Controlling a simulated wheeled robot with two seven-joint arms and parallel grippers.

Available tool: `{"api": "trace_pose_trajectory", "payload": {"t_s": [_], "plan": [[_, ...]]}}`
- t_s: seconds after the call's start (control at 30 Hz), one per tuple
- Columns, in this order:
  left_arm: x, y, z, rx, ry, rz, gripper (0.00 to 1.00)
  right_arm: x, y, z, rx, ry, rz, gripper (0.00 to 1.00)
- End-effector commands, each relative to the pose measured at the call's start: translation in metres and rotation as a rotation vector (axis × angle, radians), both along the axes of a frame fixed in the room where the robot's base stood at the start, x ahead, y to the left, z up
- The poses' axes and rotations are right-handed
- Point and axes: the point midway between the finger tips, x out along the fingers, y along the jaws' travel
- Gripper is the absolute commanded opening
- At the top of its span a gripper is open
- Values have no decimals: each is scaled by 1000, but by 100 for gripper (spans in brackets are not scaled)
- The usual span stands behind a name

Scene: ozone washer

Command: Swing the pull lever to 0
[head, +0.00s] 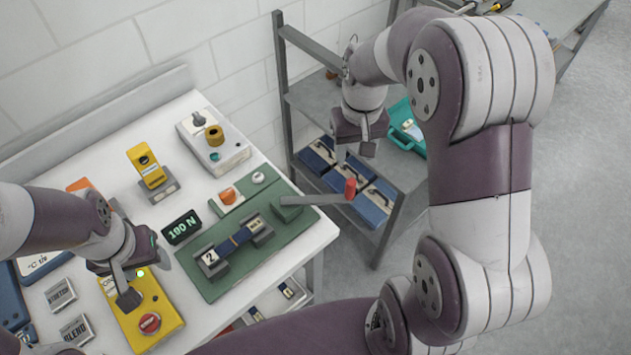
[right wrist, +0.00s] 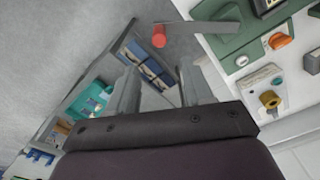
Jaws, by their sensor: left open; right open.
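The pull lever (head: 312,199) is a grey bar with an upright red knob (head: 350,187) at its end. It extends right from the green base (head: 228,282), past the table's edge. In the right wrist view the red knob (right wrist: 159,36) shows beyond the fingertips, roughly centred between them. My right gripper (head: 356,150) is open and empty, above and behind the knob, apart from it. Its open fingers show in the right wrist view (right wrist: 157,85). My left gripper (head: 146,278) is open and empty over the yellow box with a red button (head: 165,305).
A grey shelf (head: 405,170) with blue boxes stands right of the table. A white box with a yellow knob (head: 214,155) sits behind.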

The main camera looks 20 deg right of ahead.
Motion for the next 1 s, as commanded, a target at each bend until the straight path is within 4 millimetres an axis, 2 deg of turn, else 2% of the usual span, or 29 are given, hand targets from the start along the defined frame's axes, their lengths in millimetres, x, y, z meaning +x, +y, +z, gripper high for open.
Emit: {"api": "trace_pose_trajectory", "payload": {"t_s": [0.07,0.17,0.4,0.6,0.73,0.97,1.0], "plan": [[0,0,1,0,0,0,57,-3,0,-1,3,22,2,51],[0,0,3,0,0,0,57,-6,1,-14,5,33,4,51],[0,0,13,0,0,0,57,-7,1,-74,5,35,4,51],[0,0,18,0,0,0,57,-5,1,-112,5,31,4,51],[0,0,19,0,0,0,57,-5,1,-123,4,29,4,51],[0,0,18,0,0,0,57,-5,1,-125,4,27,4,51],[0,0,18,0,0,0,57,-5,1,-125,4,27,4,48]]}}
